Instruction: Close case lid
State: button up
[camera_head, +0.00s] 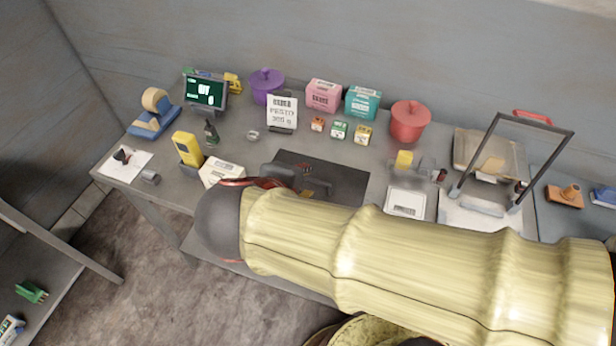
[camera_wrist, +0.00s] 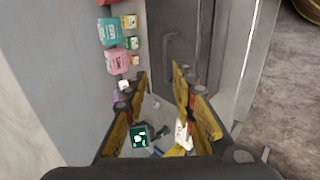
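A case-like unit (camera_head: 478,217) with a pale base is at the right of the table in the head view. A dark rectangular frame (camera_head: 535,125) stands raised and tilted over it, with a red handle (camera_head: 532,117) at its top bar; it looks like an open lid. My gripper (camera_wrist: 159,82) is open, with its yellow-and-black fingers apart and nothing held between them. In the head view my arm hides most of the gripper, which is over the middle of the table, well left of the frame. The case is not identifiable in the wrist view.
A dark mat (camera_head: 350,183) lies mid-table; a dark panel with a handle-like shape (camera_wrist: 172,45) shows ahead of my fingers. Pink (camera_head: 323,95) and teal (camera_head: 363,101) boxes and a red pot (camera_head: 409,121) line the back. A display (camera_head: 205,92) stands left.

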jog(key=shift+v, duration=2.15)
